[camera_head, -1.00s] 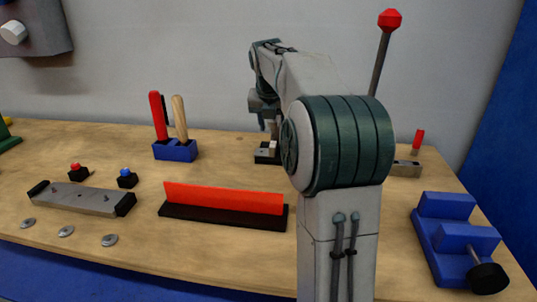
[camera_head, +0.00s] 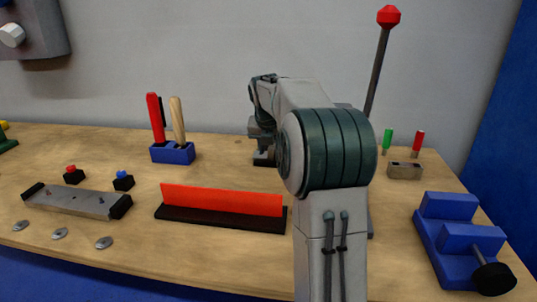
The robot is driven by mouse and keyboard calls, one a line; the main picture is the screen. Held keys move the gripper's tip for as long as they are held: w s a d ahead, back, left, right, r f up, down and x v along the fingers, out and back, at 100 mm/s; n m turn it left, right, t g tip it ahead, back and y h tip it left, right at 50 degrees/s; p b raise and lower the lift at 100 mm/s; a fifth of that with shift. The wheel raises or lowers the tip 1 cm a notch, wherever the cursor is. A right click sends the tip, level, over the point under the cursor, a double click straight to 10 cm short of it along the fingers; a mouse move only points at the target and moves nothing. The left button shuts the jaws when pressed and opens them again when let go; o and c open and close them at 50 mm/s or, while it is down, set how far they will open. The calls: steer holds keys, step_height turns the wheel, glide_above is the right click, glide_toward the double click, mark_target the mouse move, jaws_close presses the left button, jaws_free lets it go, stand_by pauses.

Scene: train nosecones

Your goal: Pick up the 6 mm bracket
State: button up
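I cannot single out the 6 mm bracket by size or label in this view. My gripper (camera_head: 264,150) is at the back of the bench, left of my arm's large green joint. It hangs over a small dark block (camera_head: 264,159) on the bench top. My gripper's fingers are small, dark and partly merged with that block, so whether they are open, shut or touching it is unclear. My arm hides part of the bench behind it.
A red upright plate (camera_head: 222,200) stands in front of my gripper. A blue tool holder (camera_head: 173,153) is to its left. A metal block (camera_head: 405,170), a red-knobbed lever (camera_head: 377,70) and a blue vise (camera_head: 447,238) are right. A grey plate (camera_head: 75,201) lies left.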

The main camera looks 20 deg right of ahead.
jaws_close()
steer(key=shift+r, duration=0.15)
